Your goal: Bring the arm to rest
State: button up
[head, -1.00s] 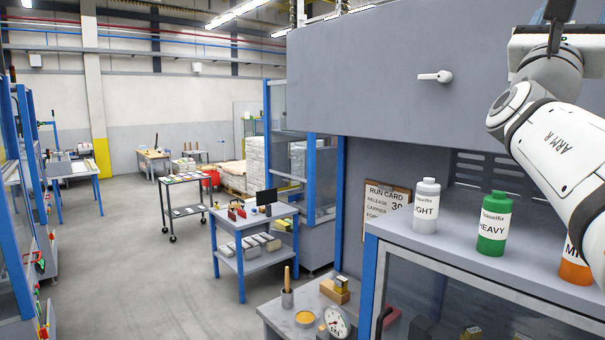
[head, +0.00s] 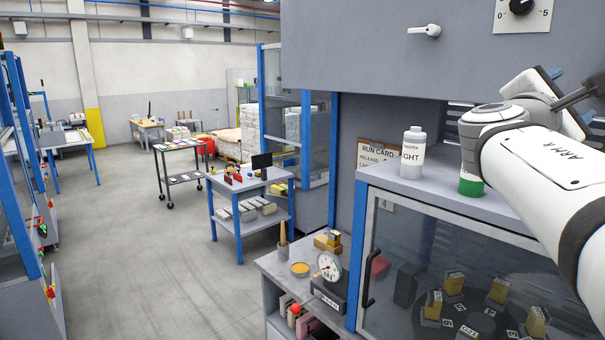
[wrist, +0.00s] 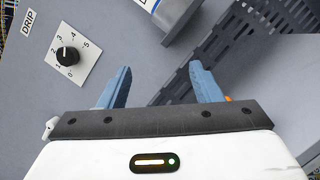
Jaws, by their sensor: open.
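My arm (head: 545,160) reaches in from the right edge of the head view, in front of the grey machine. My gripper (wrist: 160,88) shows in the wrist view with its two blue fingers apart and nothing between them. Behind the fingers are the grey machine panel and a dark slotted plate (wrist: 240,60). In the head view the fingers are not clearly visible. My arm covers most of the green bottle (head: 470,186). The white bottle labelled LIGHT (head: 413,150) stands upright on the cabinet top, left of my arm.
A dial (head: 522,5) is on the machine's upper panel; it also shows in the wrist view (wrist: 67,56). A glass-fronted cabinet (head: 440,205) stands below my arm. A side bench (head: 272,262) holds a gauge (head: 328,268). The floor (head: 140,260) at left is open.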

jog(key=s+a+f+m+g+y+b, duration=0.1)
jog(key=a+f+m+y, duration=0.15)
jog(key=f, duration=0.75)
jog(key=a+f+m+g+y+b, duration=0.1)
jog(key=f+m+y, duration=0.15)
jog(key=f, duration=0.65)
jog(key=s+a+f+m+g+y+b, duration=0.1)
jog(key=s+a+f+m+y, duration=0.2)
jog(key=a+f, duration=0.4)
jog(key=s+a+f+m+g+y+b, duration=0.2)
jog(key=s+a+f+m+y, duration=0.1)
jog(key=f, duration=1)
jog(key=s+a+f+m+g+y+b, duration=0.1)
jog(key=s+a+f+m+y, duration=0.2)
jog(key=a+f, duration=0.7)
jog(key=s+y, duration=0.2)
jog(key=y, duration=0.2)
jog(key=shift+a+f+g+b, duration=0.3)
jog(key=shift+g+b, duration=0.05)
jog(key=shift+g, duration=0.05)
